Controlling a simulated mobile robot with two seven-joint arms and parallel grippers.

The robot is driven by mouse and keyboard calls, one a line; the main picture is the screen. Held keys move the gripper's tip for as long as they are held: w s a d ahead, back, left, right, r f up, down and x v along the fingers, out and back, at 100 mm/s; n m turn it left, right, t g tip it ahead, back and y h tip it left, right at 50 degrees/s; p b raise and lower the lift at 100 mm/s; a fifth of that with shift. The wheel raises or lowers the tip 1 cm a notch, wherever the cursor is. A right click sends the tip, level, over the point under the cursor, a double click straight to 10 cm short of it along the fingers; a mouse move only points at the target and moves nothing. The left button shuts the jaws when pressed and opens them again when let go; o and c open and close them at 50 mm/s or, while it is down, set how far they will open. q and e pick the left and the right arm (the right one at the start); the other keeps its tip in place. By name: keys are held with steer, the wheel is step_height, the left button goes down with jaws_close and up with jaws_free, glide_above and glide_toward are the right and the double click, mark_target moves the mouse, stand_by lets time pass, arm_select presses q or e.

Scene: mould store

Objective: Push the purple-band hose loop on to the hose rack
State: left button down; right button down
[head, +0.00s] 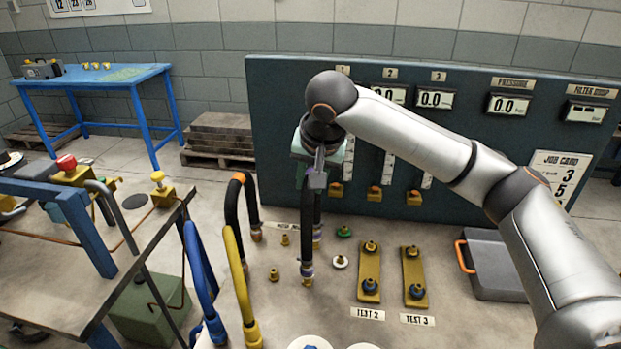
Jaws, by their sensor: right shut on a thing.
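My right gripper (315,180) is shut on the top of the purple-band hose loop (307,224), a black hose with its two legs hanging down. Purple bands show near its lower ends (306,271), with brass-coloured tips. The tips are close over the bench top; I cannot tell whether they touch or sit on fittings. The gripper and wrist hide the top of the loop. My left gripper is not in view.
A black loop with an orange band (231,205), a blue loop (199,270) and a yellow loop (237,270) stand to the left. Two brass plates with fittings (369,285) (414,270) and a grey case (495,262) lie right. A dark gauge panel (280,100) stands behind.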

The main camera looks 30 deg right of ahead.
steer(key=shift+f, duration=0.65)
stand_by(0.4)
steer(key=shift+f, duration=0.5)
stand_by(0.9)
steer(key=shift+p, duration=0.85)
stand_by(0.4)
steer(key=c, duration=0.5)
jaws_free()
steer(key=shift+f, duration=0.15)
steer(key=shift+c, duration=0.2)
steer(key=v, duration=1.2)
steer(key=shift+r, duration=0.3)
steer(key=shift+s+f, duration=0.1)
steer(key=shift+s, duration=0.05)
